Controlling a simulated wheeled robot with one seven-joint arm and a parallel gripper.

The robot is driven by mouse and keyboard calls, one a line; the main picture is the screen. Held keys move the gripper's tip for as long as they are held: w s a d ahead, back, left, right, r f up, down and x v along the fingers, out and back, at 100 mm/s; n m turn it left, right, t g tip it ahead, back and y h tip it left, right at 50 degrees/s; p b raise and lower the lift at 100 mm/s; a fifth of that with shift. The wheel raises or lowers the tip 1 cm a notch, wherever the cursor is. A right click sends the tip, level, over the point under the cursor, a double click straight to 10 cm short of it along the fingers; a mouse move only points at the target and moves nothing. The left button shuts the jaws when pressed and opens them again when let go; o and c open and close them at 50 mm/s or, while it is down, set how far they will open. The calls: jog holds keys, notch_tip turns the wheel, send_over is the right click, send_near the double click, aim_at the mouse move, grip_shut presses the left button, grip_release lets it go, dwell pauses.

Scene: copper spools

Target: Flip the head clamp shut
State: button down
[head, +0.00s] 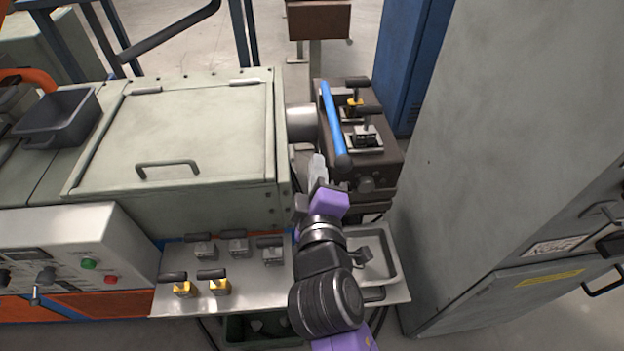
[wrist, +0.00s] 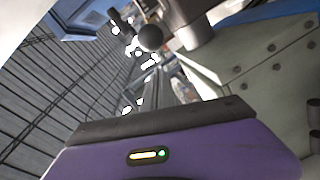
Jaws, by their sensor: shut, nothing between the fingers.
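The dark brown machine head (head: 388,160) stands right of the big grey-green cabinet, joined to it by a pale cylinder (head: 301,118). On its top are a long blue bar (head: 333,120) and two small clamps with black handles, a yellow one (head: 354,103) and a silver one (head: 366,136). I cannot tell for sure which part is the head clamp. My gripper (head: 317,166) is shut and empty, low at the head's left front, near the lower end of the blue bar. In the wrist view its purple body fills the bottom, and a dark round knob (wrist: 150,37) shows beyond.
A steel shelf (head: 253,298) below my arm carries several toggle clamps, with a shallow tray (head: 379,254) at its right. The cabinet (head: 185,130) on the left and a tall grey cabinet (head: 500,130) on the right hem in the head.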

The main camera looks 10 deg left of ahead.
jog(key=shift+w+d+f, duration=0.25)
jog(key=shift+d, duration=0.35)
jog(key=shift+w+d+f, duration=0.2)
jog(key=shift+d+f, duration=0.05)
jog(key=shift+d, duration=0.35)
jog(key=shift+w+d+p, duration=0.25)
jog(key=shift+d+p, duration=0.45)
jog(key=shift+d, duration=0.15)
jog(key=shift+w+d+p, duration=0.25)
jog(key=shift+d+p, duration=0.45)
jog(key=shift+d, duration=0.15)
jog(key=shift+w+d+p, duration=0.25)
jog(key=shift+d+p, duration=0.45)
jog(key=shift+d, duration=0.15)
